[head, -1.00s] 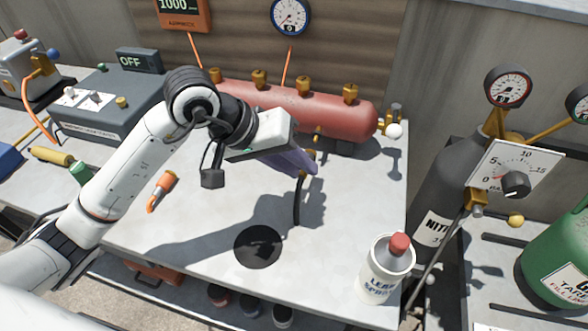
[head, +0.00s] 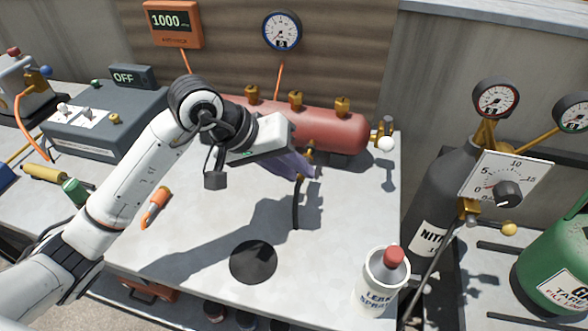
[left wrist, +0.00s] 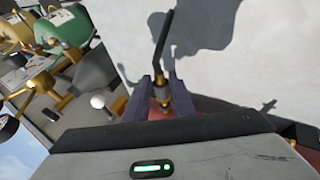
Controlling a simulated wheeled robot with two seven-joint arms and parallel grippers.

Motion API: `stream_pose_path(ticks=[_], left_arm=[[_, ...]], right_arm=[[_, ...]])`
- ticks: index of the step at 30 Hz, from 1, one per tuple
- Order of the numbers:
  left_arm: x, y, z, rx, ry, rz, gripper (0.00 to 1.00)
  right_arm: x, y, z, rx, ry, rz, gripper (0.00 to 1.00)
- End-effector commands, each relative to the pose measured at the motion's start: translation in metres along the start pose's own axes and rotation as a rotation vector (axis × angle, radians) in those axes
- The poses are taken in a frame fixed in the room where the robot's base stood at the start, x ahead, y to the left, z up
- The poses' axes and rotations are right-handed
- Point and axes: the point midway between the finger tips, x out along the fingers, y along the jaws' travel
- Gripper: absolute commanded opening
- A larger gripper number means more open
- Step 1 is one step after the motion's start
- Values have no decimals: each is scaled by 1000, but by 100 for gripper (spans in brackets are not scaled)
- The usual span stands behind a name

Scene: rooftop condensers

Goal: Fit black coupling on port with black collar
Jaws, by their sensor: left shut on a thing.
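My left gripper (head: 306,170) has purple fingers and is at the front of the red tank (head: 335,131). It is shut on the black coupling, a brass fitting with a short black hose (head: 296,206) hanging down toward the table. In the left wrist view the brass part (left wrist: 166,102) sits between the two fingers, with the black hose (left wrist: 164,45) running away from it. A brass port (head: 309,148) on the tank's front shows just beyond the fingertips. I cannot tell whether the coupling touches it. No black collar can be made out. My right gripper is not in view.
Brass valves (head: 296,99) stand along the tank's top. A dark cylinder (head: 440,205) stands at right. The table's middle is mostly clear.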

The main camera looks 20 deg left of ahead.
Motion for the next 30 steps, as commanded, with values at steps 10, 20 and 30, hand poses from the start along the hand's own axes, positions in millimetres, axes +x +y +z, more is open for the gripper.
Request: stream_pose_path(ticks=[10,20,30], left_arm=[[2,0,-5,0,1,0,0],[4,0,-10,0,1,1,0],[5,0,-13,-1,1,0,0]], right_arm=[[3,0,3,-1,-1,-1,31],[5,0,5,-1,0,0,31],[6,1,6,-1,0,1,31]])
